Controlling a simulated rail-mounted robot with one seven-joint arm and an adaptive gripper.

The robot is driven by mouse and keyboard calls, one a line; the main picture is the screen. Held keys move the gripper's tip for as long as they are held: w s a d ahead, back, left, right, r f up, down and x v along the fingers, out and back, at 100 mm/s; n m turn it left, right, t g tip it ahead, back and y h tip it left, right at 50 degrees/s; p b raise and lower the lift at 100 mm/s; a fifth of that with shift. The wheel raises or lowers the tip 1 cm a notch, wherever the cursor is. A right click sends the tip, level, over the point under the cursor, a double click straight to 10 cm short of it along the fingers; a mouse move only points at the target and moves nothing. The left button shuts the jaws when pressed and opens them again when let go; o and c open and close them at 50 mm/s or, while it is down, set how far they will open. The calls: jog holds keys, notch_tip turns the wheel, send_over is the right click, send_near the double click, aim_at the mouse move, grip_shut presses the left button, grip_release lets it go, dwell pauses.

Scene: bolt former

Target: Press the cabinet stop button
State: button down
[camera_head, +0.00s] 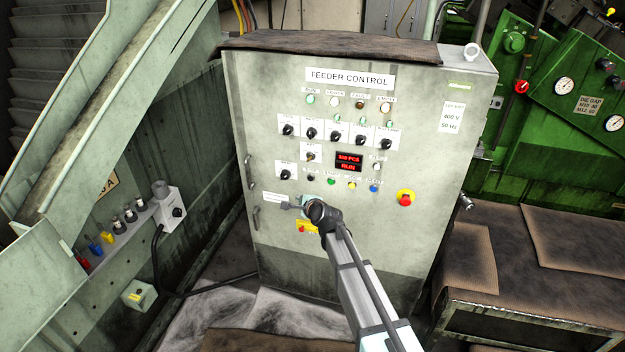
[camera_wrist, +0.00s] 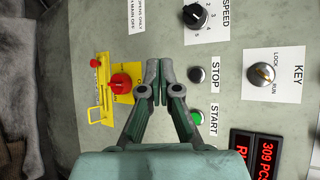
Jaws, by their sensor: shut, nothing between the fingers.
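The cabinet (camera_head: 340,110) is a worn grey box labelled FEEDER CONTROL. Its stop button is a small dark round button (camera_wrist: 196,74) beside the label STOP in the wrist view. The same dark button (camera_head: 311,178) shows small in the head view, left of the green start button (camera_head: 331,181). My gripper (camera_wrist: 158,70) is shut and empty in front of the panel. In the wrist view its fingertips lie left of the stop button, apart from it in the picture. In the head view my gripper (camera_head: 288,206) is low on the panel, below the stop button.
A red switch on a yellow plate (camera_wrist: 121,83) is left of my fingertips in the wrist view. A key switch (camera_wrist: 262,74) and speed knob (camera_wrist: 195,16) flank the stop button. A red emergency button (camera_head: 405,198) sits further right. A metal table (camera_head: 540,300) stands right.

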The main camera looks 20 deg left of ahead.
aim_at(311, 178)
jog(key=shift+w, duration=0.1)
dwell(0.3)
jog(key=shift+w+a+b, duration=0.15)
jog(key=shift+w+b, duration=0.4)
jog(key=shift+w, duration=1.65)
jog(key=shift+w+a+b, duration=0.15)
jog(key=shift+w+b, duration=0.35)
jog(key=shift+w, duration=2.5)
jog(key=shift+s, duration=0.15)
jog(key=shift+s+f, duration=0.1)
jog(key=shift+s, duration=0.6)
jog(key=shift+s, duration=0.1)
